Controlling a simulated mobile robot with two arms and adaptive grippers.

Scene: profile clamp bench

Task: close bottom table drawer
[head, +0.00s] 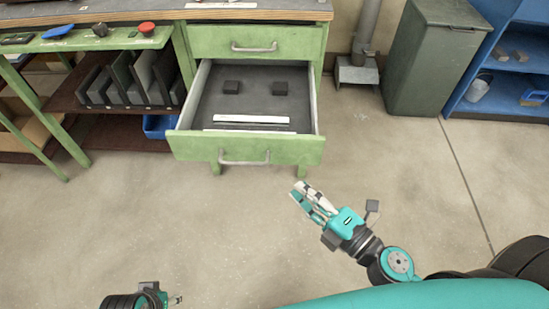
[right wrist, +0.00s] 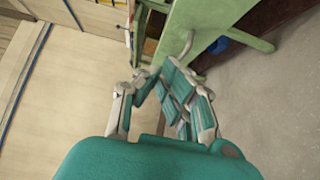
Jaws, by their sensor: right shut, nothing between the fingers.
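The bottom drawer (head: 200,145) of the green table is pulled well out in the head view. Its green front carries a grey bar handle (head: 245,161). Inside lie two small dark blocks (head: 231,87) and pale flat strips (head: 252,119). My right gripper (head: 298,191) is shut and empty, apart from the drawer, in front of and below its right front corner. In the right wrist view its teal fingers (right wrist: 160,77) show close together, with the handle (right wrist: 181,48) beyond them. Only part of my left arm's end (head: 150,288) shows at the bottom edge; its fingers cannot be made out.
The drawer above (head: 282,36) is shut. A green side table (head: 105,40) with a rack of dark panels (head: 122,80) and a blue bin (head: 158,126) stands left. A dark green bin (head: 433,60) and blue shelf (head: 505,85) stand right. The floor in front is clear.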

